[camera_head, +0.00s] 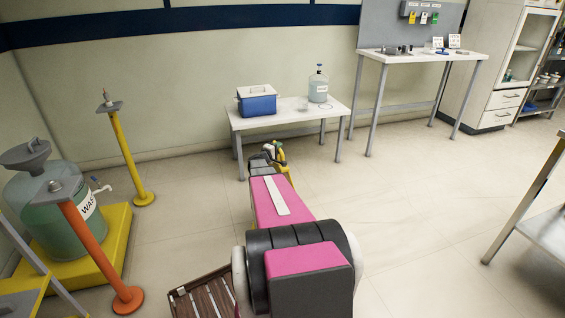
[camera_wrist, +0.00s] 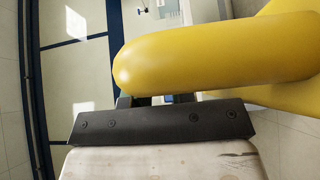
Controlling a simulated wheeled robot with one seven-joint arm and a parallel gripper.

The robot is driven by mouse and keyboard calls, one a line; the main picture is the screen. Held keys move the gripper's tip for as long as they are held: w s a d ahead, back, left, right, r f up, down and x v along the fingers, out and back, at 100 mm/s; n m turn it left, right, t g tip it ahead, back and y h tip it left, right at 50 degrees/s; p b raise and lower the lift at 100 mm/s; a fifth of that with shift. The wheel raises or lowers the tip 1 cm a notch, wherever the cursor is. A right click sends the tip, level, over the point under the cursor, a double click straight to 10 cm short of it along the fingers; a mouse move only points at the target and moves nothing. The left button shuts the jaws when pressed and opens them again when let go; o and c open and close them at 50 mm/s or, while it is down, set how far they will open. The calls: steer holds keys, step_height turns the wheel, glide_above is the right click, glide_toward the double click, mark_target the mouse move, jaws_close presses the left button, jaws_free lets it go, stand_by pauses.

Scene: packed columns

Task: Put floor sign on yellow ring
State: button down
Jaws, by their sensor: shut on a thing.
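My gripper (camera_head: 272,152) is in front of the low white table in the head view, at the far end of my pink arm. It is shut on a yellow thing, taken to be the floor sign (camera_head: 283,157), which is mostly hidden behind my arm. In the wrist view, a thick, rounded yellow part of the floor sign (camera_wrist: 215,55) crosses above the dark gripper body, between the short fingers (camera_wrist: 158,100). I cannot make out a yellow ring for certain; a thin ring-like outline (camera_head: 325,109) lies on the low table, its colour unclear.
The low table (camera_head: 262,124) carries a blue cooler (camera_head: 257,101) and a clear jug (camera_head: 318,87). A yellow post (camera_head: 127,155), an orange post (camera_head: 95,250) and a waste carboy (camera_head: 45,215) stand at left. A metal table (camera_head: 543,232) is at right.

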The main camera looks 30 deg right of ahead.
mark_target(283, 159)
steer(key=s+f, duration=0.1)
steer(key=s+d, duration=0.1)
steer(key=shift+s+d+f, duration=0.1)
steer(key=shift+s+f, duration=0.25)
steer(key=shift+s, duration=0.05)
steer(key=shift+f, duration=2.15)
steer(key=c, duration=1)
jaws_free()
steer(key=shift+o, duration=0.2)
